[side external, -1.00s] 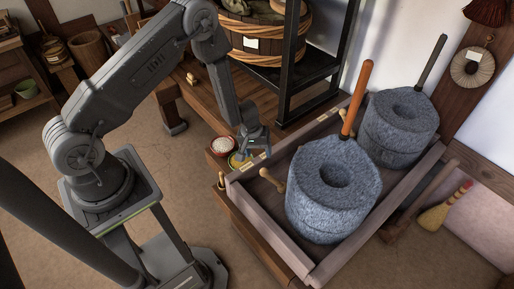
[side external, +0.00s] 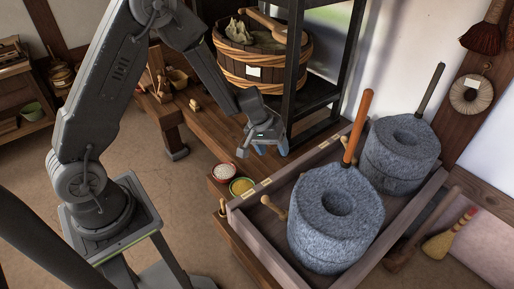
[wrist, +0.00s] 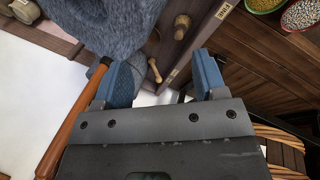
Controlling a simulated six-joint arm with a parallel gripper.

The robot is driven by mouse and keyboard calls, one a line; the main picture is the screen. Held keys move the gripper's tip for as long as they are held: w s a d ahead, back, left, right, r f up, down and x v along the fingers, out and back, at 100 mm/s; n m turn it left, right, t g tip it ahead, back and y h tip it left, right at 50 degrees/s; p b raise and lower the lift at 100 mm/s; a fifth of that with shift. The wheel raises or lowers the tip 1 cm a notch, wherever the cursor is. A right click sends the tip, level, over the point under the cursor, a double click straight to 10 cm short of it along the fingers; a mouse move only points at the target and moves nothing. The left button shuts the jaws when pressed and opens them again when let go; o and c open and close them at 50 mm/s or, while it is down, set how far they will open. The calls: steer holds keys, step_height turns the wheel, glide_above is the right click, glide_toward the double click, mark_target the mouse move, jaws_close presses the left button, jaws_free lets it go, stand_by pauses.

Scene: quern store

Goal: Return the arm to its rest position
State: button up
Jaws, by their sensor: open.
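My gripper (side external: 264,147) hangs above the back left edge of the quern tray, in front of the black shelf frame. In the wrist view my gripper (wrist: 160,85) shows its two blue fingers spread apart with nothing between them. It touches nothing that I can see. My arm reaches over from its stand at the left, bent at the elbow.
Two grey stone querns (side external: 309,235) (side external: 389,169) with upright handles stand in a wooden tray (side external: 318,275). Bowls of white grain (side external: 225,172) and yellow grain (side external: 241,187) sit left of it. A wooden tub (side external: 236,72) stands behind by the black shelf frame (side external: 293,60).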

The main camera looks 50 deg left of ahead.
steer(key=s+d+r+m, duration=0.1)
steer(key=s+r, duration=0.2)
steer(key=r, duration=0.3)
steer(key=s+d+r+m+t, duration=0.1)
steer(key=s+d+r+m, duration=0.15)
steer(key=r, duration=0.35)
steer(key=s+r, duration=0.3)
steer(key=r, duration=0.4)
steer(key=s+a+r+m+y, duration=0.1)
steer(key=s+r, duration=0.2)
steer(key=s, duration=0.5)
steer(key=s+a+r+m+t+y, duration=0.1)
steer(key=s+r+y, duration=0.1)
steer(key=s, duration=0.6)
steer(key=shift+a+r+t, duration=0.15)
steer(key=shift+r+t, duration=0.15)
steer(key=shift+r, duration=0.45)
